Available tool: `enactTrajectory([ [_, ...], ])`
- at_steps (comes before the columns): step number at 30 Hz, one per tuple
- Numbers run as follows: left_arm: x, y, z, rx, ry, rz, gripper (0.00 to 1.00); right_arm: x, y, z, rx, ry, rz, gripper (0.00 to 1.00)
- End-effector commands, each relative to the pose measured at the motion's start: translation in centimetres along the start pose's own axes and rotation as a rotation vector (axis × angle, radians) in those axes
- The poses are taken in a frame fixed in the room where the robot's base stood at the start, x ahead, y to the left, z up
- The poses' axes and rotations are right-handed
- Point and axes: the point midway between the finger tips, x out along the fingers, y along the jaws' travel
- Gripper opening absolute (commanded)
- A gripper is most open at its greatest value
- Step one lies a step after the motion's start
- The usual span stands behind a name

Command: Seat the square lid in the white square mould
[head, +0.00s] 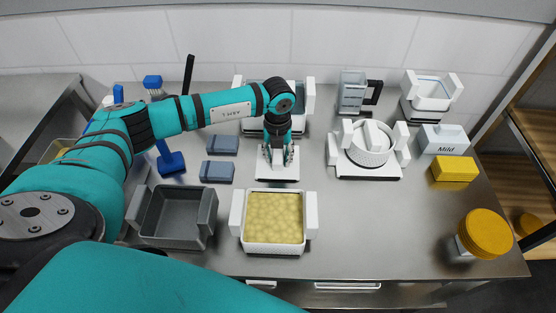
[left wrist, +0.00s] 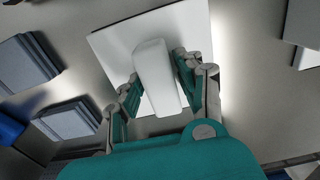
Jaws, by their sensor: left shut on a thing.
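The white square lid (head: 278,174) is at the middle of the counter, behind the white square mould. In the left wrist view the lid (left wrist: 115,45) has a raised white bar handle (left wrist: 156,72) on top. My left gripper (head: 278,158) points down over the lid. Its fingers (left wrist: 157,88) are shut on the handle, one on each side. I cannot tell whether the lid rests on the counter or is slightly above it. The white square mould (head: 273,249) stands upright at the front with side grips, filled with pale yellow curd (head: 273,218). My right gripper is not in view.
A grey square tub (head: 177,242) stands left of the mould. Blue-grey blocks (head: 217,172) lie left of the lid. A round white mould (head: 367,172) with a lid stands to the right. Yellow cheese (head: 487,232) is at far right. The counter right of the mould is clear.

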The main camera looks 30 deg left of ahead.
Motion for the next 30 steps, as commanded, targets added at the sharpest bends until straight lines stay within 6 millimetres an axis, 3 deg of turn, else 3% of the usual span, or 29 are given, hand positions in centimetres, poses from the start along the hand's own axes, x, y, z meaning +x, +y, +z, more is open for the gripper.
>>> enactTrajectory([
  [1, 0.6, 0.1, -0.3, 0.002, 0.008, 0.006, 0.17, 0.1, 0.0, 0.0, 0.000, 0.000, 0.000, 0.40],
  [4, 0.6, 0.1, -0.4, 0.003, 0.009, 0.007, 0.04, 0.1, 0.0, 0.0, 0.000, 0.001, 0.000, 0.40],
  [11, 0.3, 0.2, -0.4, 0.003, 0.010, 0.008, 0.03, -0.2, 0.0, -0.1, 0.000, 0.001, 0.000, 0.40],
  [23, -2.6, 0.1, -0.2, 0.002, 0.005, 0.004, 0.03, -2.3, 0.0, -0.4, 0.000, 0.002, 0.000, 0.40],
  [30, -2.7, 0.1, -0.2, 0.001, 0.004, 0.003, 0.03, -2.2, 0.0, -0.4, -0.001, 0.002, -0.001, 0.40],
])
